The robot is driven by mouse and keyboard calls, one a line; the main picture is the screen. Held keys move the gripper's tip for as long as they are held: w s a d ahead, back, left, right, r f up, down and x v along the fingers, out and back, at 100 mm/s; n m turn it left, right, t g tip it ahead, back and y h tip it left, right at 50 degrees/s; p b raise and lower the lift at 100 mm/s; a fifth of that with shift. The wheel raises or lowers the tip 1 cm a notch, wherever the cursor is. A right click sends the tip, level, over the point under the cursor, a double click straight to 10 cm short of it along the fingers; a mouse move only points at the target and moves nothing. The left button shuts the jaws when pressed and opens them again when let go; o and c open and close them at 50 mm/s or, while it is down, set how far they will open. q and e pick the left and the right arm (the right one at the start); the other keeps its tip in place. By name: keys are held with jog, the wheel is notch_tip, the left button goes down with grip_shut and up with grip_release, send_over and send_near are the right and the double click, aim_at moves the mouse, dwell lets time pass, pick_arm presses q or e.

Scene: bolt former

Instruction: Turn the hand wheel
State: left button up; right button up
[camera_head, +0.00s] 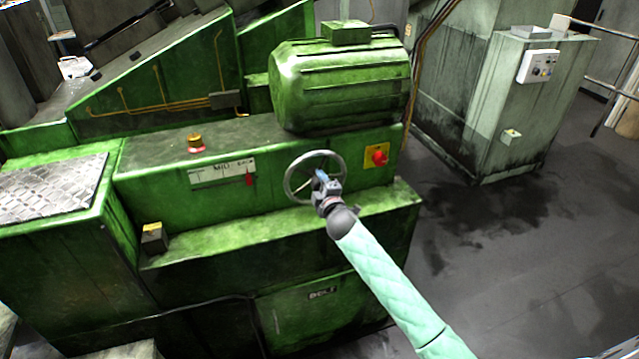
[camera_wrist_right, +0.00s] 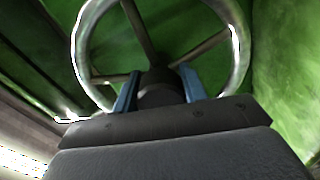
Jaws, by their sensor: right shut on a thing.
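The hand wheel (camera_head: 290,183) is a grey metal ring with spokes and a dark hub, on the front of the green machine (camera_head: 230,233). In the right wrist view the wheel rim (camera_wrist_right: 241,50) fills the upper middle. The exact contact is partly hidden by the gripper body. My left gripper is not in view.
A red knob on a yellow plate (camera_head: 376,156) sits right of the wheel. A red lever (camera_head: 250,179) and a yellow-topped box (camera_head: 153,238) are to the left. A large green motor (camera_head: 340,85) is above. A grey cabinet (camera_head: 500,110) stands right, with open floor (camera_head: 520,260) before it.

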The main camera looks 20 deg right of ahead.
jog(key=o, duration=1.1)
jog(key=shift+o, duration=1.4)
jog(key=shift+s, duration=0.1)
jog(key=shift+s+f, duration=0.15)
jog(key=shift+s, duration=0.15)
jog(key=shift+s+b, duration=0.4)
jog(key=shift+b, duration=0.1)
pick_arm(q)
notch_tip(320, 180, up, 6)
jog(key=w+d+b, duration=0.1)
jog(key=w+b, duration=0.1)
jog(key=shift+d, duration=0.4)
pick_arm(e)
jog(key=s, duration=0.6)
